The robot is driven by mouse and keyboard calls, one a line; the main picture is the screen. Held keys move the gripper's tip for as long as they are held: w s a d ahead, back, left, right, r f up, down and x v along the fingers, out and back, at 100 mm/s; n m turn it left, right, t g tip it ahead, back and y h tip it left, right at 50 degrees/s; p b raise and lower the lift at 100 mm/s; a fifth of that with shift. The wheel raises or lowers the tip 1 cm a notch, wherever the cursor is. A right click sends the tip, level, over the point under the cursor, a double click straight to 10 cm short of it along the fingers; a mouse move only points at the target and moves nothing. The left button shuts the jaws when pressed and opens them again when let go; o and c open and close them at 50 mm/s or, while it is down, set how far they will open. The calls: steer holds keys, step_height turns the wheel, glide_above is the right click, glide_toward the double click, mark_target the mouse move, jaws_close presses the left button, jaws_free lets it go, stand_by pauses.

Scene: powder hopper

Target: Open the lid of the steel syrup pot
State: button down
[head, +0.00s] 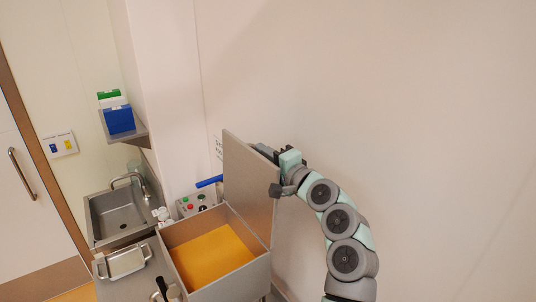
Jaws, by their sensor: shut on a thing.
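The steel syrup pot (263,273) is a square, box-shaped steel vessel at the lower middle of the head view. An orange-yellow surface shows inside it. Its flat steel lid (247,185) stands up steeply on the pot's right side, and the mouth is uncovered. My gripper (266,149) is at the upper right edge of the lid, partly hidden behind it. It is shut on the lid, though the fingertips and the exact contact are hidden.
A blue bar (209,182) and a control box with buttons (196,203) are left of the lid. A sink (118,213) and a metal tray (125,262) are farther left. A shelf (128,129) holds blue and green boxes. A bare wall is close behind the lid.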

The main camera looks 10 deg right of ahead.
steer(key=shift+w+d, duration=0.1)
steer(key=shift+d, duration=0.1)
steer(key=c, duration=1.4)
jaws_free()
steer(key=shift+f, duration=0.1)
steer(key=b+v, duration=0.2)
steer(key=v, duration=0.8)
steer(key=shift+s+b, duration=0.35)
steer(key=shift+b, duration=0.05)
steer(key=shift+d, duration=0.15)
